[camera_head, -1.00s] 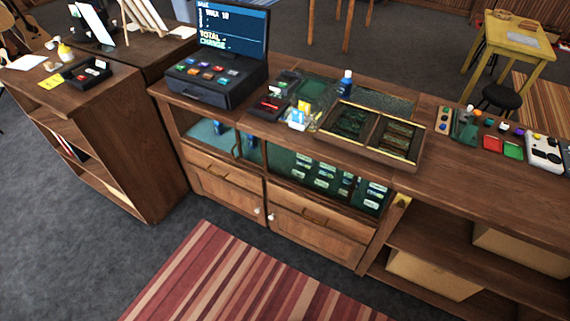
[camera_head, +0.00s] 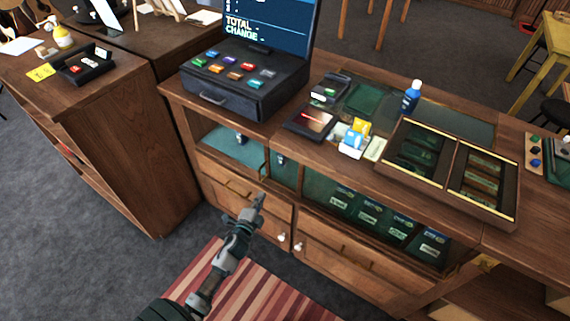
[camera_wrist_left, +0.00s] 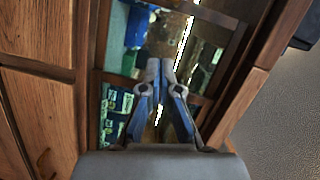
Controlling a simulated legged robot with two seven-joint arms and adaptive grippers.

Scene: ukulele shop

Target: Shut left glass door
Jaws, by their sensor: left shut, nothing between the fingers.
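The counter's display section has a left glass pane (camera_head: 225,143), which I take to be the left glass door, with a wooden upright at its right side. How far it stands open I cannot tell. My left gripper (camera_head: 258,203) is shut and empty, in front of the drawer fronts just below the glass. In the left wrist view the closed fingers (camera_wrist_left: 160,68) point at the glazed section (camera_wrist_left: 207,50), with goods visible behind and beside them. Whether they touch it I cannot tell. My right gripper is not in view.
A cash register (camera_head: 245,85) stands on the counter above. Wooden drawers (camera_head: 228,184) and cupboard doors with white knobs lie below the glass. A separate wooden shelf unit (camera_head: 125,140) stands at the left. A striped rug (camera_head: 270,295) covers the floor in front.

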